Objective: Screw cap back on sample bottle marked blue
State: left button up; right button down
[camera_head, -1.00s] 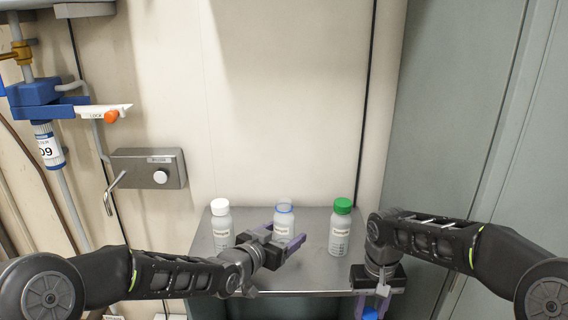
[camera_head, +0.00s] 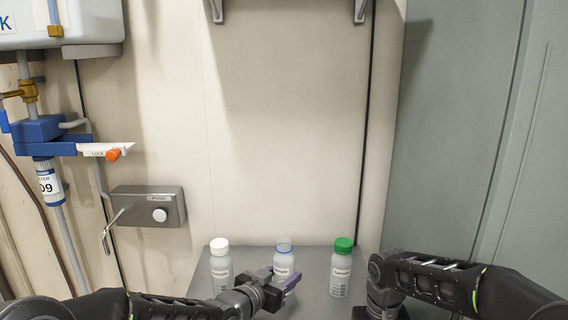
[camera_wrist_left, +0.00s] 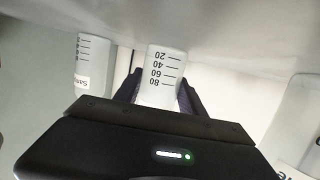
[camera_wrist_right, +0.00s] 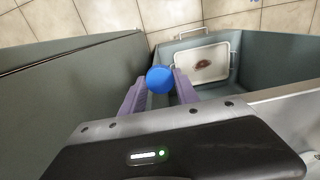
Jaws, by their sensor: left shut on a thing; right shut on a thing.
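The blue-marked sample bottle (camera_head: 284,257) stands upright and uncapped in the middle of the shelf, with a blue ring at its neck. My left gripper (camera_head: 284,281) is shut on this bottle; the left wrist view shows the bottle's graduated body (camera_wrist_left: 162,75) between the fingers. The blue cap (camera_wrist_right: 160,79) is between the fingers of my right gripper (camera_wrist_right: 158,90), which is shut on it, away from the bottle. In the head view the right fingers and the cap are out of the picture, below the bottom edge.
A white-capped bottle (camera_head: 220,268) stands left of the blue-marked one and a green-capped bottle (camera_head: 341,268) right of it, on the grey metal shelf (camera_head: 316,268). A grey bin (camera_wrist_right: 240,70) lies below the right gripper. A wall box (camera_head: 147,206) is at left.

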aim_at(278, 267)
pick_arm(q)
grip_shut()
jog(key=shift+r, duration=0.1)
jog(key=shift+r+p, duration=0.55)
jog(key=shift+r, duration=1.1)
pick_arm(e)
jog(key=shift+r, duration=0.5)
pick_arm(q)
jog(key=shift+s, duration=0.1)
